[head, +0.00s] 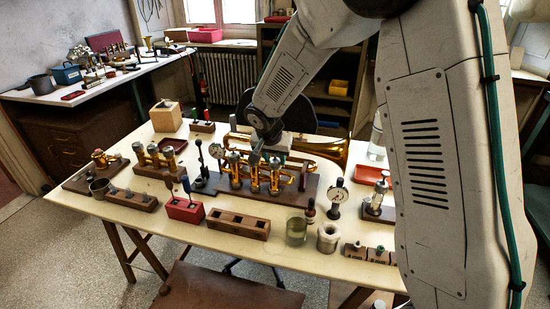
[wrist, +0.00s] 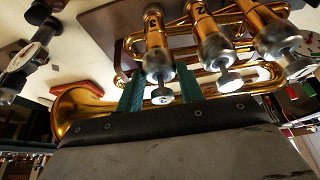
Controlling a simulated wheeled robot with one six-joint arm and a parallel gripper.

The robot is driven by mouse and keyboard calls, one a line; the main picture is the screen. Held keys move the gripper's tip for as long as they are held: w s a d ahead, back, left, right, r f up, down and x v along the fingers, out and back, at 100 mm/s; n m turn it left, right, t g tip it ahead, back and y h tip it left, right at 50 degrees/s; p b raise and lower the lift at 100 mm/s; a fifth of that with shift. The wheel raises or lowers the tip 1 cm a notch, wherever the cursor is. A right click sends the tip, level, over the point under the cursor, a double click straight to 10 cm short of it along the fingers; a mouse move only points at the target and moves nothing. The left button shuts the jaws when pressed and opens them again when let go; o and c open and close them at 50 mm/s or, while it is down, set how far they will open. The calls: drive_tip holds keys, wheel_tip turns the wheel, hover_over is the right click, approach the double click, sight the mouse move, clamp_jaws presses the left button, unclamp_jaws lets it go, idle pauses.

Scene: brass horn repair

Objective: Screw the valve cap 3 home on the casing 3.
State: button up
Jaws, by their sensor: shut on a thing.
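The brass horn lies in a wooden holder (head: 230,192) at the middle of the bench, with three upright casings. In the wrist view, casing 3 (wrist: 153,32) is the leftmost, and valve cap 3 (wrist: 158,62) is a silver knurled ring at its end. My gripper (wrist: 159,75) has its green jaws on either side of this cap, shut on it. The cap looks in line with the casing and against its end; whether a thread gap is left cannot be told. A silver finger button (wrist: 162,96) shows between the jaws. In the head view my gripper partly hides the casing tops.
Two neighbouring capped casings (wrist: 213,50) stand close beside the jaws. Dial gauges (head: 335,196), a glass jar (head: 296,230), a wooden block with square wells (head: 237,223) and a red block (head: 185,209) stand around the holder.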

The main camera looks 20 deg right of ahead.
drive_tip(key=m, duration=0.3)
drive_tip(key=shift+a+g+h, duration=0.1)
drive_tip(key=shift+g+h, duration=0.3)
drive_tip(key=shift+m, duration=0.3)
drive_tip(key=shift+w+f+m+g+h, duration=0.15)
drive_tip(key=shift+m+g+h, duration=0.25)
drive_tip(key=shift+m, duration=0.8)
drive_tip(key=m+g, duration=0.1)
drive_tip(key=m, duration=0.1)
drive_tip(key=shift+m, duration=0.3)
drive_tip(key=m+g, duration=0.1)
drive_tip(key=m, duration=0.1)
drive_tip(key=shift+w+m, duration=0.15)
drive_tip(key=shift+m, duration=0.25)
drive_tip(key=shift+m+g, duration=0.6)
drive_tip(key=shift+m, duration=0.5)
